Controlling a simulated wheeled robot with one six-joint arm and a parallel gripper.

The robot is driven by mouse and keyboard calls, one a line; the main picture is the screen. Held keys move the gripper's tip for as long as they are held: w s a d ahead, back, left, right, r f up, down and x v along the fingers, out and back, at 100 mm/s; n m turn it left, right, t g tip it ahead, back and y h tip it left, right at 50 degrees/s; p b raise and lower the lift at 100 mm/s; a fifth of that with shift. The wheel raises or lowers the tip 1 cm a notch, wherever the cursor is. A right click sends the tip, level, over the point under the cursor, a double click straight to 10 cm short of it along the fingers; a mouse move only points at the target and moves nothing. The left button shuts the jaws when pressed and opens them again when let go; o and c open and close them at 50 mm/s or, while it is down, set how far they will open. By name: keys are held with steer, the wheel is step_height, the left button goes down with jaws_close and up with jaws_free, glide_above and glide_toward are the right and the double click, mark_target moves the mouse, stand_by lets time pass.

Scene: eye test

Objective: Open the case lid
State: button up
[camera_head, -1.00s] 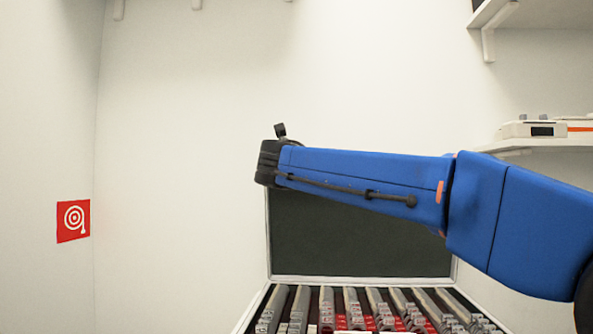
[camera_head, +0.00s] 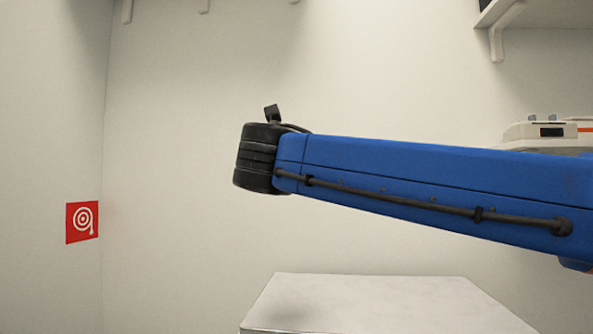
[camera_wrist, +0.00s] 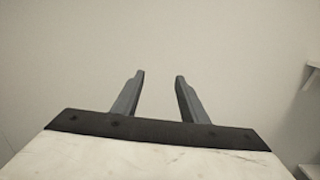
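The case (camera_head: 370,305) is at the bottom of the head view, and its pale grey-white lid lies flat and shut. Its front part is cut off by the frame edge, and its contents are hidden. My blue arm crosses the head view above the case, apart from the lid. My gripper's fingers do not show in the head view. In the wrist view my gripper (camera_wrist: 160,76) has its two grey fingers apart with nothing between them. They point toward the pale wall. I cannot make out the case for sure in the wrist view.
A red sign (camera_head: 82,222) with a hose symbol is on the left wall. A shelf bracket (camera_head: 497,45) shows at the upper right, and a white device (camera_head: 540,132) stands below it, partly behind my arm. The space above the case, left of my arm, is free.

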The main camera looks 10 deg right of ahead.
steer(key=shift+s+a, duration=0.2)
steer(key=shift+s, duration=0.5)
